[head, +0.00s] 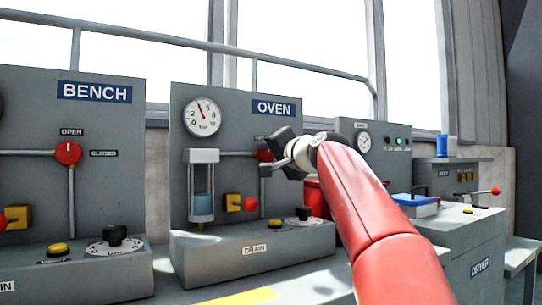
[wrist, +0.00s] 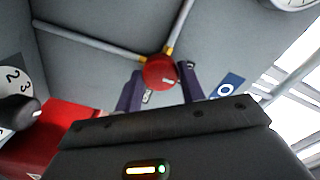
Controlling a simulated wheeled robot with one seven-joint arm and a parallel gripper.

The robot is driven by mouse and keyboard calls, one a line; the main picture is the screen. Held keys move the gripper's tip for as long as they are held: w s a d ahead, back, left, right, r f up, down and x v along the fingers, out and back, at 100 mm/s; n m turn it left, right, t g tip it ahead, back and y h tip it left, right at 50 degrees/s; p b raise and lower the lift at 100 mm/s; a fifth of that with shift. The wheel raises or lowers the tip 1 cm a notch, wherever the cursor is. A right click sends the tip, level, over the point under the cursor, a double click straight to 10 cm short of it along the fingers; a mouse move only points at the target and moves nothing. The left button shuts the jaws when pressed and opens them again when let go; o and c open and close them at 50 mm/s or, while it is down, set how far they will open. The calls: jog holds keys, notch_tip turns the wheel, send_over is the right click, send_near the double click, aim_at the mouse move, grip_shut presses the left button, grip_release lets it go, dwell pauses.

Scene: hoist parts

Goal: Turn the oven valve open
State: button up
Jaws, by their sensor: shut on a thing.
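The oven panel (head: 230,95) stands in the middle of the head view under an OVEN label. Its red round valve knob (head: 264,155) is mostly hidden behind my gripper (head: 272,158). In the wrist view the knob (wrist: 160,72) sits at the joint of the grey pipes, between the two dark fingers of my gripper (wrist: 163,84). The fingers are shut on it from both sides. The knob's pointer cannot be read clearly. A label above it is partly covered in the head view.
The bench panel (head: 30,105) at left has its own red knob (head: 68,152), marked open and closed. Below the oven valve are a red-tipped drain lever (head: 250,204) and a black dial (head: 304,213). A sight glass (head: 202,206) stands left of the lever. A blue-topped box (head: 415,201) is at right.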

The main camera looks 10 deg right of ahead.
jog(key=o, duration=1)
jog(key=b+v, duration=0.2)
jog(key=v, duration=0.5)
jog(key=shift+s, duration=0.35)
